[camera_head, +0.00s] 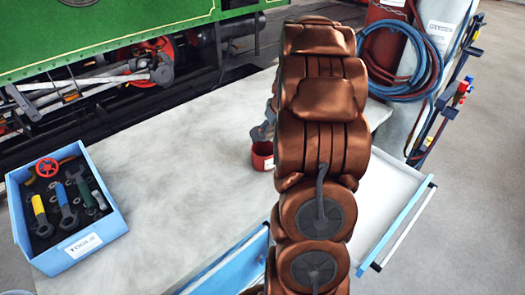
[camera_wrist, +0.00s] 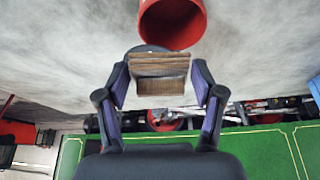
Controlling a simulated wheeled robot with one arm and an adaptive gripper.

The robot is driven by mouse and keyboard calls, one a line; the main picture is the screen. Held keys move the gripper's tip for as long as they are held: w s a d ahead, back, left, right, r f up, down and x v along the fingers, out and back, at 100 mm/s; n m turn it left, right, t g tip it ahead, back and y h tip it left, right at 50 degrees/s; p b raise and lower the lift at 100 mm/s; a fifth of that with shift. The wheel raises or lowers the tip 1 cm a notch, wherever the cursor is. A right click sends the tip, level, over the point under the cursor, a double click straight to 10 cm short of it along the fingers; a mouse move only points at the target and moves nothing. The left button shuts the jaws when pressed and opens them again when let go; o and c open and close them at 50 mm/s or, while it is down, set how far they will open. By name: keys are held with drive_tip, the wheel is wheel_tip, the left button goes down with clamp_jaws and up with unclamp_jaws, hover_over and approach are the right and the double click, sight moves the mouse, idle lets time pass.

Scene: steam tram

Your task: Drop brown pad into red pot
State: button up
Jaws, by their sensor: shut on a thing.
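The red pot (camera_head: 262,156) stands on the grey worktop, partly hidden behind my arm in the head view. In the wrist view the red pot (camera_wrist: 172,24) is at the top centre, its opening facing the camera and cut by the frame edge. The brown pad (camera_wrist: 160,84) has a striped, layered look and sits between the two fingers of my gripper (camera_wrist: 161,72). My gripper is shut on the pad, which appears just beside the pot's rim in that view. In the head view only a small grey part of my gripper (camera_head: 264,128) shows above the pot; the pad is hidden there.
A blue tool box (camera_head: 102,240) with tools stands on the worktop (camera_head: 180,150) at left. A green steam tram (camera_head: 110,30) is behind. An open drawer (camera_head: 385,205), coiled blue hoses (camera_head: 403,62) and a red cylinder (camera_head: 385,25) are at right. The worktop's middle is clear.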

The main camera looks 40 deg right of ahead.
drive_tip(key=shift+f, duration=0.65)
drive_tip(key=o, duration=1.2)
drive_tip(key=v, duration=1.2)
